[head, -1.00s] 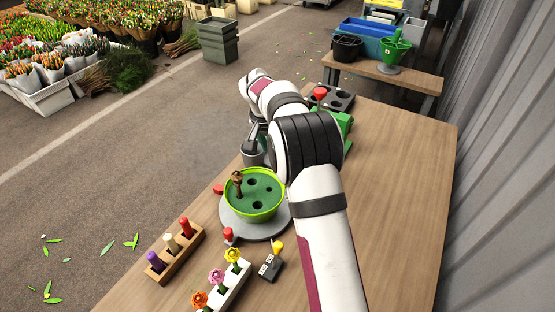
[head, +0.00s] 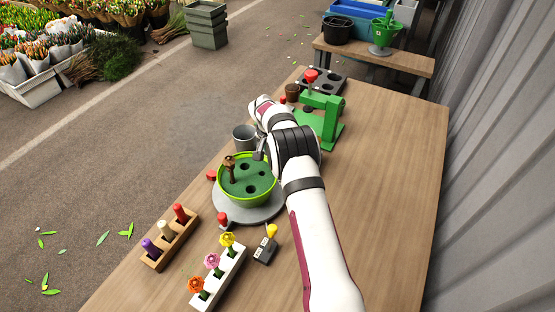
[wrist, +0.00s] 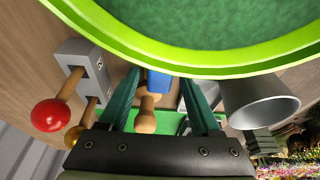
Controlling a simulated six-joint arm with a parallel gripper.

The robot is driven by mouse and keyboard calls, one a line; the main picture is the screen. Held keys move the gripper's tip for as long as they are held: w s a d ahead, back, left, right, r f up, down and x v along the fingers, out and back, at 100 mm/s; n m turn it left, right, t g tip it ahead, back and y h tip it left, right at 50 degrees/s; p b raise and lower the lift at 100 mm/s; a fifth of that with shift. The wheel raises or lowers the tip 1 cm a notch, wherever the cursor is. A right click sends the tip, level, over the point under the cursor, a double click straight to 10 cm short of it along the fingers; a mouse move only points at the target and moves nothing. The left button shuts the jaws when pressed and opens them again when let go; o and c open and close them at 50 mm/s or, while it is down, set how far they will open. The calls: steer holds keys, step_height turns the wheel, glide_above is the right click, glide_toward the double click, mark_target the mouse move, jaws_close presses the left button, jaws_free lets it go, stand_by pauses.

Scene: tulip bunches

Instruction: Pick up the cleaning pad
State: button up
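In the wrist view, my gripper (wrist: 161,84) is open, with its two teal fingers apart. A blue piece that looks like the cleaning pad (wrist: 158,80) shows between the fingertips, with a rounded wooden handle (wrist: 146,121) nearer the palm. Gaps show between it and both fingers. Its far part is hidden by the green bowl's rim, and I cannot tell its depth relative to the fingertips. In the head view I cannot make out the pad; my arm hides that spot, right beside the green bowl (head: 272,190).
The bowl stands on a grey disc (head: 265,212). A metal bucket (head: 244,138) and a green press (head: 325,120) are near. In the wrist view, a grey block (wrist: 82,62) with a red-knobbed handle (wrist: 48,115) sits left of the fingers. The table's right side is clear.

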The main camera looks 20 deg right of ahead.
jaws_close()
step_height(320, 180, up, 10)
stand_by(0.5)
